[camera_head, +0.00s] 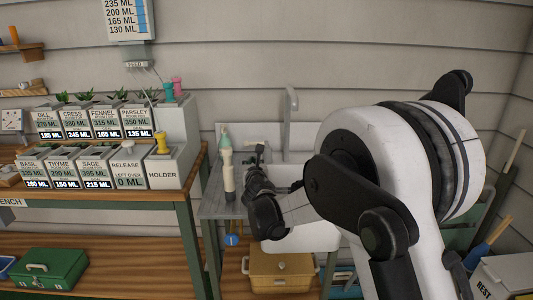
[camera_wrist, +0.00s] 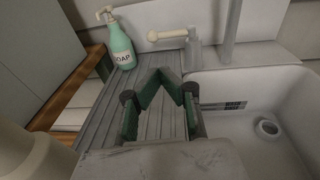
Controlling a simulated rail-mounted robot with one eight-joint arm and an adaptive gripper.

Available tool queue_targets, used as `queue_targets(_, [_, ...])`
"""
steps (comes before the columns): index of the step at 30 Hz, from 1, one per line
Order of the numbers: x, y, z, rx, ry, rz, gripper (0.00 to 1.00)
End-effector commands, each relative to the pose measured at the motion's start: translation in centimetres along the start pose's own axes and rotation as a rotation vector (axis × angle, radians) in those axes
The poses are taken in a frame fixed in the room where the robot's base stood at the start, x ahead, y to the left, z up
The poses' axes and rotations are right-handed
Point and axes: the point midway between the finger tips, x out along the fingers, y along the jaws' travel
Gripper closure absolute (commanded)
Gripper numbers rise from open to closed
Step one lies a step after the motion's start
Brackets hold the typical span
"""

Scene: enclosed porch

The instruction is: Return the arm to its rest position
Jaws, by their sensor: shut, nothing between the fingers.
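My white and black arm (camera_head: 375,145) fills the right half of the head view and reaches left over the sink. My gripper (camera_head: 260,160) is above the edge between the drainboard and the sink, with nothing held. In the wrist view my gripper (camera_wrist: 162,72) has its green-padded fingers meeting at the tips, shut and empty. The ribbed drainboard (camera_wrist: 85,120) lies beneath the fingers, and the white sink basin (camera_wrist: 285,90) is to their right.
A green soap bottle (camera_wrist: 119,42) stands at the drainboard's back; the faucet (camera_head: 290,110) rises behind the sink. Labelled herb planters (camera_head: 105,124) and a holder (camera_head: 165,172) stand on the left bench. A green toolbox (camera_head: 50,269) and wooden crate (camera_head: 283,275) sit lower down.

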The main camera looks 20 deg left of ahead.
Motion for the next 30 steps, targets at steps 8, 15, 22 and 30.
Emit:
queue_targets(8, [-1.2, -2.6, 1.5, 0.093, 0.016, -0.038, 1.0])
queue_targets(15, [-6.3, -11.3, 5.9, 0.467, 0.057, -0.179, 1.0])
queue_targets(22, [-13.1, -18.9, 8.7, 0.86, 0.067, -0.334, 1.0])
queue_targets(30, [-22.7, -25.9, 9.9, 1.315, 0.034, -0.523, 1.0])
